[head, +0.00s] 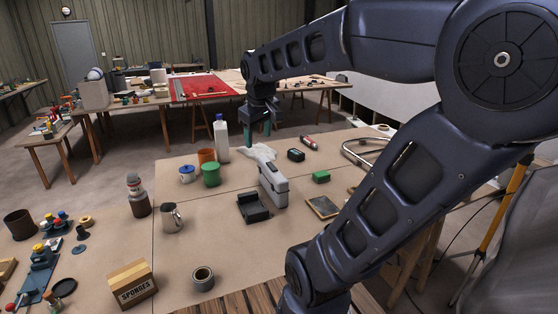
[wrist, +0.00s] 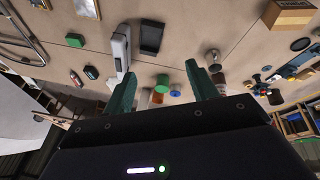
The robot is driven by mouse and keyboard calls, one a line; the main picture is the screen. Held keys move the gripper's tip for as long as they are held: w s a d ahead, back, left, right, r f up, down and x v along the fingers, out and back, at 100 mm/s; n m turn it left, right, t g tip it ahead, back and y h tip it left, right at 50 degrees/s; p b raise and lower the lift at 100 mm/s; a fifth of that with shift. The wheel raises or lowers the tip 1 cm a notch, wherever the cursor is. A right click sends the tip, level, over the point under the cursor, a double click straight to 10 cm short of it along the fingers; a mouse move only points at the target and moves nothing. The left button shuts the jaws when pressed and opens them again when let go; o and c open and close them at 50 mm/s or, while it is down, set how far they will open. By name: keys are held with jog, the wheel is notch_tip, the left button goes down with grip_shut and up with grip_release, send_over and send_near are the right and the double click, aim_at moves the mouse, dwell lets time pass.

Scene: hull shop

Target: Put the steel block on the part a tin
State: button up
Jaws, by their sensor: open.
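My gripper (head: 257,132) is open and empty, held above the far part of the workbench; its two green fingers spread apart in the wrist view (wrist: 161,78). A green tin (head: 211,174) stands left of it on the bench, beside a blue-topped tin (head: 187,174) and an orange container (head: 207,156). The green tin also shows between the fingers in the wrist view (wrist: 162,83), well beyond them. I cannot read which tin is part a. I cannot pick out the steel block for sure; a small dark block (head: 296,155) lies right of the gripper.
A white bottle (head: 222,140) stands near the tins. A grey case (head: 273,186), black tray (head: 254,208), green block (head: 321,177) and metal jug (head: 172,218) are on the bench. A sponge box (head: 131,284) and tape roll (head: 203,279) are nearer. The front middle has free room.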

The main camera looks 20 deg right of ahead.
jog(key=s+d+f+m, duration=0.3)
jog(key=s+f+m, duration=0.2)
jog(key=s, duration=0.3)
jog(key=shift+f+t, duration=0.15)
jog(key=shift+t, duration=0.15)
